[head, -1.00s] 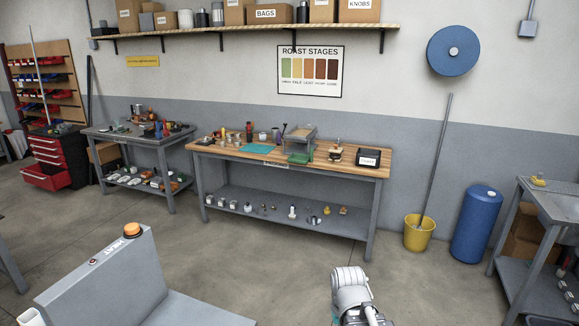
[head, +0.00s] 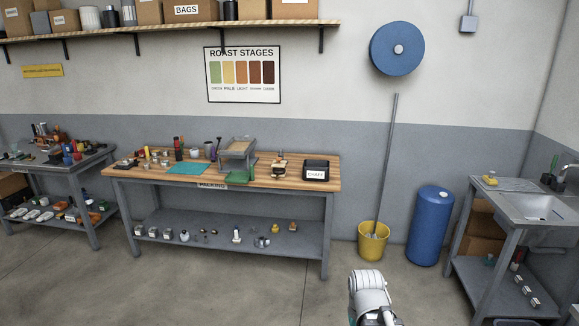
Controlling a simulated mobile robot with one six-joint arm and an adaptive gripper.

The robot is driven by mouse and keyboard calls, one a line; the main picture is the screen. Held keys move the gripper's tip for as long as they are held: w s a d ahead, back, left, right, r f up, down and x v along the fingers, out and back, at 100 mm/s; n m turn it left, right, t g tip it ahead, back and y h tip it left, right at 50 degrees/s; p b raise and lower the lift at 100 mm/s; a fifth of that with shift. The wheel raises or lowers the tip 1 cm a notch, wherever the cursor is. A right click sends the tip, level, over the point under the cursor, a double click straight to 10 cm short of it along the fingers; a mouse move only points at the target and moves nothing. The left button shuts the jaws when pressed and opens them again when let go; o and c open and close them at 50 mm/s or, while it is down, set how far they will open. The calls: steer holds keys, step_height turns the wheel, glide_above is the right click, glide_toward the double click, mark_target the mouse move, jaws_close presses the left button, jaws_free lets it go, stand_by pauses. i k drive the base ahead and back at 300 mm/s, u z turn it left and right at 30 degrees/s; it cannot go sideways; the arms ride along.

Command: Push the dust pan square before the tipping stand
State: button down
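A small green object (head: 238,178), which looks like the dust pan, lies near the front edge of the wooden packing bench (head: 130,173). Directly behind it stands a grey raised frame with a tray-like top (head: 238,146), which looks like the tipping stand. At this distance I cannot tell whether the pan is square to the stand or touches it. My white arm shows at the bottom right of centre, well short of the bench. Its gripper is not visible, so its state is hidden.
A black bin labelled CHAFF (head: 316,171) sits at the bench's right end. A teal mat (head: 186,169) and small items lie left of the stand. A yellow bucket (head: 373,243), blue cylinder (head: 429,228) and sink bench (head: 505,207) stand right. Floor before the bench is clear.

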mark_target(234, 176)
steer(key=z, duration=0.15)
steer(key=i, duration=2.3)
steer(key=u, duration=0.8)
steer(key=i, duration=1)
steer(key=u, duration=0.35)
